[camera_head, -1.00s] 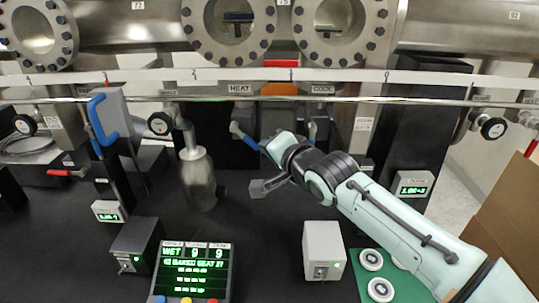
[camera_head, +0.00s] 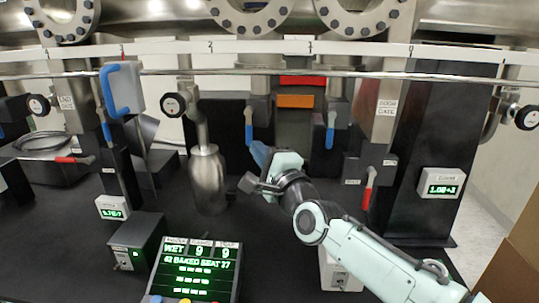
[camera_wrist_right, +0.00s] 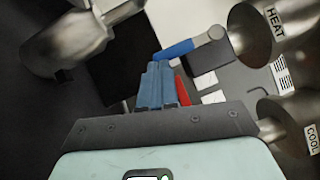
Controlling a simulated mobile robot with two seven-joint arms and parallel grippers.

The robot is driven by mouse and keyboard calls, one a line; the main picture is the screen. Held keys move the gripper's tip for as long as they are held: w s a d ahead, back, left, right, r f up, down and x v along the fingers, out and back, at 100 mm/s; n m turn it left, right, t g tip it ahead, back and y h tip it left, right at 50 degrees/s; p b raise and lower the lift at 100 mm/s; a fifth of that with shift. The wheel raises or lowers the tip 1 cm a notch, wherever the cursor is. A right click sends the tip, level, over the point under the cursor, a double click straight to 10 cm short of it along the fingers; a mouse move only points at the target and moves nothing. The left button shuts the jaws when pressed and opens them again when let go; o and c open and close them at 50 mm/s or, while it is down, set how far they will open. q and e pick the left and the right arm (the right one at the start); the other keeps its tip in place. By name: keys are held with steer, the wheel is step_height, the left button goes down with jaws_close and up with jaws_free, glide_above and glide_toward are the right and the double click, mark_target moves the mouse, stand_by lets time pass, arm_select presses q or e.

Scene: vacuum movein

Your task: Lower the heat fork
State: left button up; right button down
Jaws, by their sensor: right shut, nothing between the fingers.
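The heat fork's blue handle (camera_head: 248,126) hangs upright below the HEAT mount in the head view. In the right wrist view this blue handle (camera_wrist_right: 179,49) sticks out from the metal cylinder labelled HEAT (camera_wrist_right: 267,32). My right gripper (camera_head: 259,153) is shut and empty, its blue fingers just below and to the right of the handle. In the right wrist view the closed fingertips (camera_wrist_right: 158,68) are close beside the handle; whether they touch it I cannot tell. The fork itself cannot be made out. My left gripper is not in view.
A second blue handle (camera_head: 331,130) hangs to the right; the COOL cylinder (camera_wrist_right: 290,118) shows in the right wrist view. A metal bottle (camera_head: 207,180) stands left of my gripper. A rail (camera_head: 230,73) crosses above. A display box (camera_head: 197,268) stands in front.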

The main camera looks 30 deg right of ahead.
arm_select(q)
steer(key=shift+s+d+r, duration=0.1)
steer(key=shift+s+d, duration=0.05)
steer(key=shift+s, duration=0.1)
arm_select(e)
steer(key=shift+w+a+f, duration=0.1)
steer(key=shift+a, duration=0.15)
steer(key=shift+a, duration=0.2)
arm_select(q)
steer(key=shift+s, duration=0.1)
arm_select(e)
steer(key=shift+f, duration=0.2)
